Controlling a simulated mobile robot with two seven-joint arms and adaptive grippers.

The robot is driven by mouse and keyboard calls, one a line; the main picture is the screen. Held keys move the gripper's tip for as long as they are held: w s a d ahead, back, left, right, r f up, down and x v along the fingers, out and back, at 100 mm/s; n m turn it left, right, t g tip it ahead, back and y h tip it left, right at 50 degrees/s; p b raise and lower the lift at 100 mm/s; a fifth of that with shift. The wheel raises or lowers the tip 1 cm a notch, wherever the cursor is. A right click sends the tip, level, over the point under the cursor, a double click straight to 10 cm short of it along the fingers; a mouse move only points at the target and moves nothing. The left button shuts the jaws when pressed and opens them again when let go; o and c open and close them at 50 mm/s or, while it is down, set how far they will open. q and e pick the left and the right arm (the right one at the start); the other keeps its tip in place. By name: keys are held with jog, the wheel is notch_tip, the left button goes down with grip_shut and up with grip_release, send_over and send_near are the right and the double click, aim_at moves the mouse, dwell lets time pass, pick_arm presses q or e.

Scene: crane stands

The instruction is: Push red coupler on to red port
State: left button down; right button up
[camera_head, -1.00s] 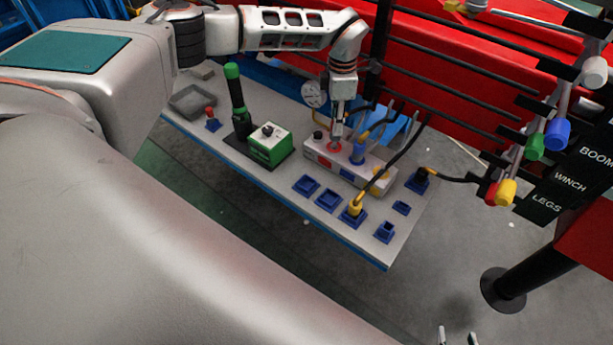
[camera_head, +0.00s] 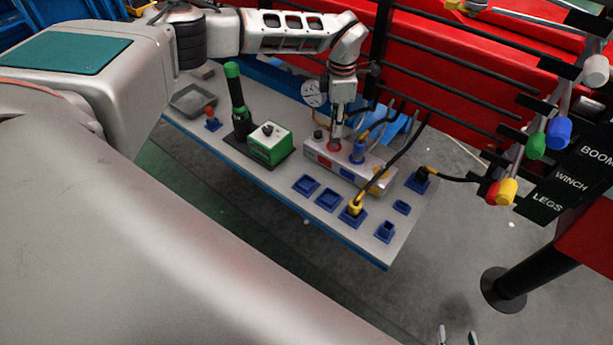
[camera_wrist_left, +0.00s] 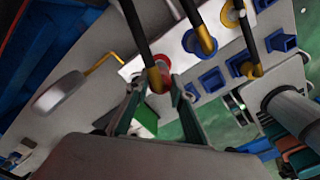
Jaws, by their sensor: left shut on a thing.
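My left gripper (camera_head: 337,136) points down over the grey port block (camera_head: 378,187) in the head view. It is shut on the red coupler (camera_wrist_left: 161,66), whose dark hose with a yellow end (camera_wrist_left: 155,80) shows between the fingers in the left wrist view. Red also shows under the fingertips in the head view, at the red port (camera_head: 334,147). The fingers and hose hide the joint; I cannot tell whether the coupler is fully seated. My right gripper (camera_head: 458,338) shows only its two separated fingertips at the bottom edge.
A blue coupler (camera_head: 358,152) with a hose stands right beside my left gripper. A yellow coupler (camera_head: 354,208), several blue sockets, a green box (camera_head: 270,144) and a green-topped post (camera_head: 235,95) are on the bench (camera_head: 282,190). Hoses cross behind the block.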

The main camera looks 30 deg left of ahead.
pick_arm(q)
jog(key=shift+f+b, duration=0.3)
jog(key=shift+f, duration=0.65)
jog(key=c, duration=1.7)
grip_release()
jog(key=shift+r, duration=0.15)
notch_tip(320, 180, up, 2)
jog(key=shift+r+p, duration=0.1)
jog(key=shift+p, duration=1.1)
jog(key=shift+r+p, duration=0.45)
jog(key=shift+r, duration=0.8)
jog(key=shift+r, duration=0.1)
notch_tip(320, 180, up, 12)
jog(key=shift+f, duration=0.1)
